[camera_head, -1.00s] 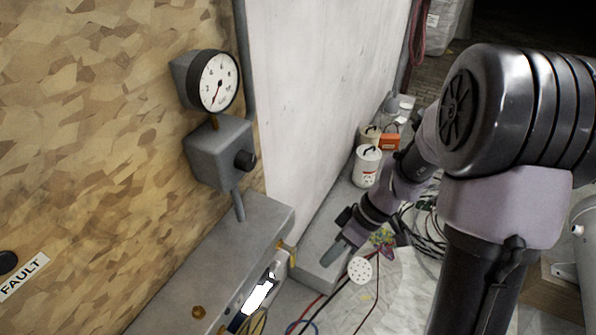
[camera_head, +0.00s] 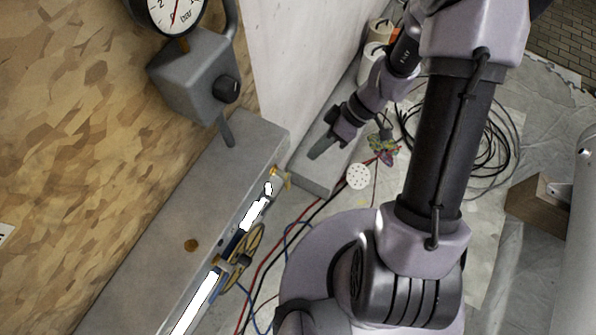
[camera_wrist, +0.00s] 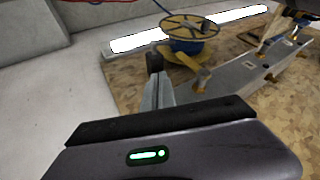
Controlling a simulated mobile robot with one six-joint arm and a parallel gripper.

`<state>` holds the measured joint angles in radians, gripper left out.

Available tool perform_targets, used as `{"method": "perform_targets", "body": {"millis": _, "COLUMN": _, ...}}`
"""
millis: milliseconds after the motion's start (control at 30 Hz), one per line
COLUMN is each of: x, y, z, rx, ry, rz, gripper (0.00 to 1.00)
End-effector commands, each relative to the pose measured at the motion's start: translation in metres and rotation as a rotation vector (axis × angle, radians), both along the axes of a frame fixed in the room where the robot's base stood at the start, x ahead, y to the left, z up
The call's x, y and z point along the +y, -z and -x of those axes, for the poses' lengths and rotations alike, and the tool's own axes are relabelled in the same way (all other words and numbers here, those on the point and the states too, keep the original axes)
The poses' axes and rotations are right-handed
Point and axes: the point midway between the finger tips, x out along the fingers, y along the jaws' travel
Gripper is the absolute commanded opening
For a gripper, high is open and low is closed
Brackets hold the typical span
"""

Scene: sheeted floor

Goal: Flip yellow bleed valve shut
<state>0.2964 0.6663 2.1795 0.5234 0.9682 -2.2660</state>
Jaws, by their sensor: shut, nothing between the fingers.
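A small yellow piece (camera_head: 287,181), which looks like the bleed valve's lever, sits at the far end of the bright pipe along the grey ledge in the head view. Its exact angle is too small to tell. In the wrist view a yellow flat piece (camera_wrist: 181,58) shows below a yellow handwheel (camera_wrist: 188,27) on a blue body; I cannot tell whether it is the same part. My gripper (camera_head: 322,147) is to the right of the yellow piece in the head view, apart from it. In the wrist view its fingers (camera_wrist: 155,62) are together and empty.
The yellow handwheel (camera_head: 241,258) sits on the pipe nearer to me. A grey box with a black knob (camera_head: 227,89) and a gauge (camera_head: 178,12) are on the wood wall. Red, blue and black cables (camera_head: 272,262) and a white perforated disc (camera_head: 359,177) lie nearby.

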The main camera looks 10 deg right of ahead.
Motion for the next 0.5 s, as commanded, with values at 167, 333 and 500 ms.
{"method": "perform_targets", "body": {"millis": 167, "x": 0.023, "y": 0.035, "z": 0.006, "rx": 0.002, "ry": -0.003, "rz": 0.000, "gripper": 0.00}}
{"method": "perform_targets", "body": {"millis": 333, "x": 0.042, "y": 0.042, "z": 0.023, "rx": 0.000, "ry": 0.000, "rz": 0.001, "gripper": 0.00}}
{"method": "perform_targets", "body": {"millis": 500, "x": 0.052, "y": 0.040, "z": 0.036, "rx": 0.000, "ry": 0.000, "rz": 0.000, "gripper": 0.00}}
